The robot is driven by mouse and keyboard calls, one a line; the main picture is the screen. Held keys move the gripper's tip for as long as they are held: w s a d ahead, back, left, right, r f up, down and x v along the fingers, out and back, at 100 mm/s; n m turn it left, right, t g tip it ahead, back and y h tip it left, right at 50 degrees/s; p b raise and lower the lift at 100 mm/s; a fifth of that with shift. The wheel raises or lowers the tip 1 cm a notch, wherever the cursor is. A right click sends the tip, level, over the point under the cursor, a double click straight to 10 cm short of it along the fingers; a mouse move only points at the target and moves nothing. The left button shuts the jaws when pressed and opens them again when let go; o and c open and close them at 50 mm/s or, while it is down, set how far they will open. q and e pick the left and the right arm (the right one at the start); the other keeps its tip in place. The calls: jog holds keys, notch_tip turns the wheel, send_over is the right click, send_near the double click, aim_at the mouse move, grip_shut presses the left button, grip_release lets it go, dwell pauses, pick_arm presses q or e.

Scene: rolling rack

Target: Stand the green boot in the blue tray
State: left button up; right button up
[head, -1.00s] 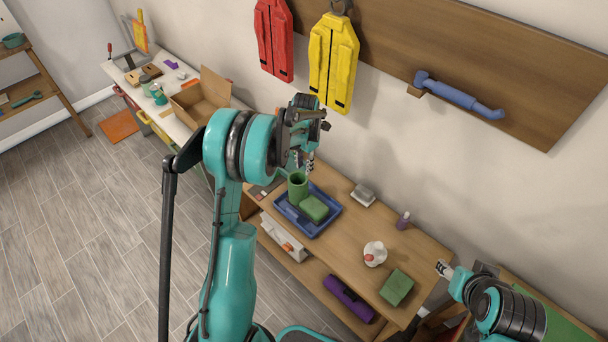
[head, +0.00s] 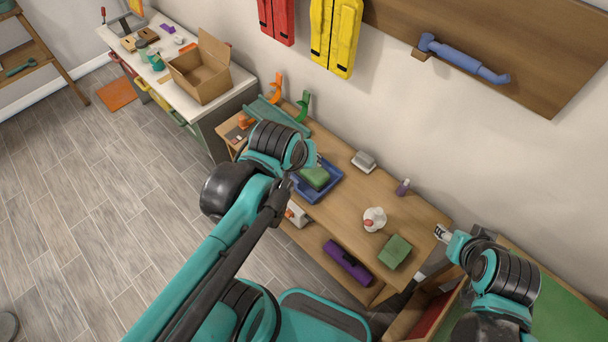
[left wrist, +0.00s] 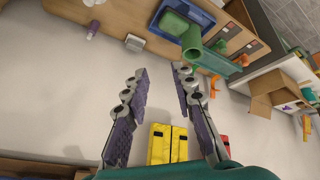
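The green boot (head: 315,177) is in the blue tray (head: 327,191) on the wooden rack top. In the left wrist view the boot's round shaft (left wrist: 191,42) points up toward the camera and its foot rests in the blue tray (left wrist: 203,17), so it looks upright. In the head view my left arm hides the shaft. My left gripper (left wrist: 160,71) is open and empty, its fingers spread apart and clear of the boot. In the head view it is mostly hidden behind the arm. My right gripper (head: 442,233) is off to the right, away from the tray, too small to judge.
A teal stand (head: 268,110) with an orange upright (head: 276,87) and a green upright (head: 303,104) is behind the tray. A grey-white block (head: 364,160), purple bottle (head: 402,187), white item (head: 374,219) and green box (head: 396,251) stand right of it.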

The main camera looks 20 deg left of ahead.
pick_arm(q)
jog(key=s+m, duration=0.1)
jog(key=s+f+m, duration=0.1)
jog(key=m, duration=0.1)
jog(key=s+d+m+t, duration=0.1)
jog(key=shift+s+f, duration=0.15)
notch_tip(320, 180, down, 8)
jog(key=b, duration=0.7)
jog(key=shift+b, duration=0.4)
